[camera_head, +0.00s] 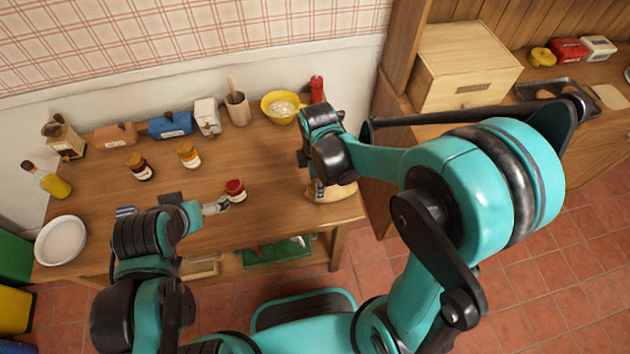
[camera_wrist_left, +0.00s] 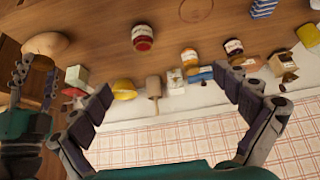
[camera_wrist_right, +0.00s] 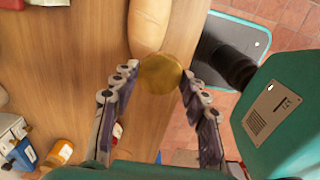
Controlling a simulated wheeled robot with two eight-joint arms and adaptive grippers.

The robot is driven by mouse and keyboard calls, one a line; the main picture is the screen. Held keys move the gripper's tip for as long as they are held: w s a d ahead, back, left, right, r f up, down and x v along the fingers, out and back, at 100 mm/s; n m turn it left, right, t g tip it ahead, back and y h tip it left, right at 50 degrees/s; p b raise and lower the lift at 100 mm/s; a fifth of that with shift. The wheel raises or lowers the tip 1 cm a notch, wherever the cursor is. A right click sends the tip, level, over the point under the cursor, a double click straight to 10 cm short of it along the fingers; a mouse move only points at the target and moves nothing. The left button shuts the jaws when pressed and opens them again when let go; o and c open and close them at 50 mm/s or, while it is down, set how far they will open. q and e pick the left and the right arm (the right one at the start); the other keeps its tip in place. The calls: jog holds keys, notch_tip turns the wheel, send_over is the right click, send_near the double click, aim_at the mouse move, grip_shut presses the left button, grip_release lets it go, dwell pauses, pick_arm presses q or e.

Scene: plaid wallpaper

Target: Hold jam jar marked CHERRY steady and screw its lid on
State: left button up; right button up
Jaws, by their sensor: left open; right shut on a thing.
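A red jam jar (camera_head: 235,190) with a pale label stands upright on the wooden table, and it also shows in the left wrist view (camera_wrist_left: 143,38). I cannot read its label. My left gripper (camera_head: 217,207) is open and empty beside this jar, on its near left side. In the left wrist view its fingers (camera_wrist_left: 165,84) are spread wide, with the jar beyond them. My right gripper (camera_wrist_right: 160,75) is shut on a round gold lid (camera_wrist_right: 160,74), held near the table's right end. The lid is hard to make out in the head view.
A dark jar (camera_head: 140,167) and an orange jar (camera_head: 189,155) stand left of the red jar. A bread loaf (camera_head: 334,192) lies by my right gripper. A yellow bowl (camera_head: 282,107), blue box (camera_head: 170,125) and white plate (camera_head: 61,241) are around. The table's middle is mostly clear.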

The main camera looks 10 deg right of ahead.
pick_arm(q)
jog(key=c, duration=0.4)
jog(key=shift+c, duration=0.7)
pick_arm(e)
jog(key=shift+w+d+f+m, duration=0.15)
jog(key=shift+d+m, duration=0.1)
jog(key=shift+m, duration=0.3)
jog(key=shift+w+d+f+m, duration=0.1)
jog(key=shift+w+d+m, duration=0.1)
jog(key=shift+m, duration=0.35)
jog(key=w+d+m, duration=0.1)
jog(key=d+m, duration=0.1)
jog(key=m, duration=0.2)
jog(key=w+d+f+m, duration=0.1)
jog(key=d+m, duration=0.1)
jog(key=m, duration=0.3)
jog(key=w+d+f+m, duration=0.1)
jog(key=m, duration=0.4)
jog(key=shift+w+d+f, duration=0.15)
jog(key=shift+d, duration=0.25)
jog(key=shift+w+d+f+m, duration=0.1)
jog(key=shift+d+m, duration=0.2)
jog(key=shift+m, duration=0.6)
pick_arm(q)
jog(key=shift+f, duration=0.25)
